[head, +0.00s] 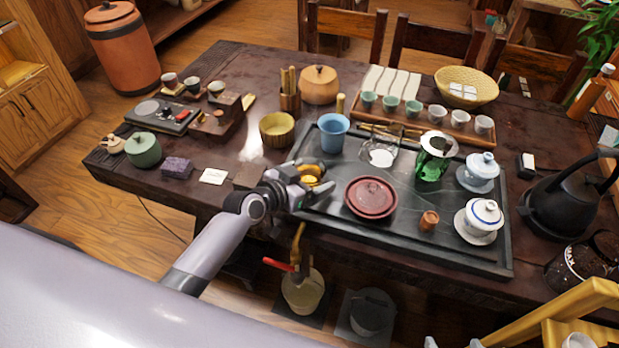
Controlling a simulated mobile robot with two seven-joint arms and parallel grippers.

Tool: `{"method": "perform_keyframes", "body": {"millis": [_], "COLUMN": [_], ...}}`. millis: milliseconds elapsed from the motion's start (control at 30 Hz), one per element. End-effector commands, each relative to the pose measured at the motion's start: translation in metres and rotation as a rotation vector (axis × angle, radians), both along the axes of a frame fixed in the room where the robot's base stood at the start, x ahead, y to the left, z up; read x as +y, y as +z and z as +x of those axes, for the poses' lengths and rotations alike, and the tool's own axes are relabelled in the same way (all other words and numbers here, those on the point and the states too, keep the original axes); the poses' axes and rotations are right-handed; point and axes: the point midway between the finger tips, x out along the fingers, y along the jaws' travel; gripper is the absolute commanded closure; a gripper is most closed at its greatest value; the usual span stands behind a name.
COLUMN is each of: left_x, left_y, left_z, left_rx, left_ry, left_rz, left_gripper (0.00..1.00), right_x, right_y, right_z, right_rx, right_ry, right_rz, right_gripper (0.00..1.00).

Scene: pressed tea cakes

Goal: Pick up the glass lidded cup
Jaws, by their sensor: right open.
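A glass cup with green contents (433,160) stands toward the back right of the dark tea tray (440,252). A pale round piece covers its top; I cannot tell whether this is a lid. My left gripper (323,176) is over the tray's left edge, well left of this cup. A gold-coloured thing (311,180) shows between its fingers; I cannot tell whether they grip it. What look like the fingertips of my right gripper (457,343) just show at the bottom edge, apart, far below the cup.
Two white lidded cups, one behind (478,170) and one in front (482,216), stand right of the glass cup. A clear glass vessel (381,154) and a blue cup (333,132) are left. A red-brown round dish (371,197) and small brown cup (429,220) lie nearer. A black kettle (560,210) stands right.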

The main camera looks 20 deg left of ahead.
Motion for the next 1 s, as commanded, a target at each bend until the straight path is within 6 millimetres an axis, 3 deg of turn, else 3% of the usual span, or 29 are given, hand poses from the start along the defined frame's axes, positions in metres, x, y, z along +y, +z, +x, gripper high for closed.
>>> {"method": "perform_keyframes", "body": {"millis": [33, 233, 267, 667, 1000], "left_x": [0.0, 0.001, 0.0, 0.0, 0.0], "left_y": [-0.001, -0.003, -0.004, -0.006, 0.011], "left_z": [0.0, -0.002, -0.002, -0.004, -0.003], "left_rx": [0.001, 0.008, 0.009, 0.015, 0.012], "left_ry": [0.0, -0.001, -0.002, -0.005, -0.005], "left_rz": [0.002, 0.004, 0.004, 0.009, 0.007], "left_gripper": [0.33, 0.98, 1.0, 1.0, 1.0], "right_x": [0.0, 0.0, 0.0, 0.0, 0.0], "right_y": [0.0, 0.0, 0.0, 0.0, 0.005], "right_z": [0.0, 0.0, 0.0, 0.0, 0.001], "right_rx": [0.0, 0.0, 0.0, -0.001, -0.002], "right_ry": [0.0, 0.0, 0.0, -0.001, -0.001], "right_rz": [0.0, 0.0, 0.0, 0.0, 0.0], "right_gripper": [0.18, 0.18, 0.18, 0.18, 0.18]}}
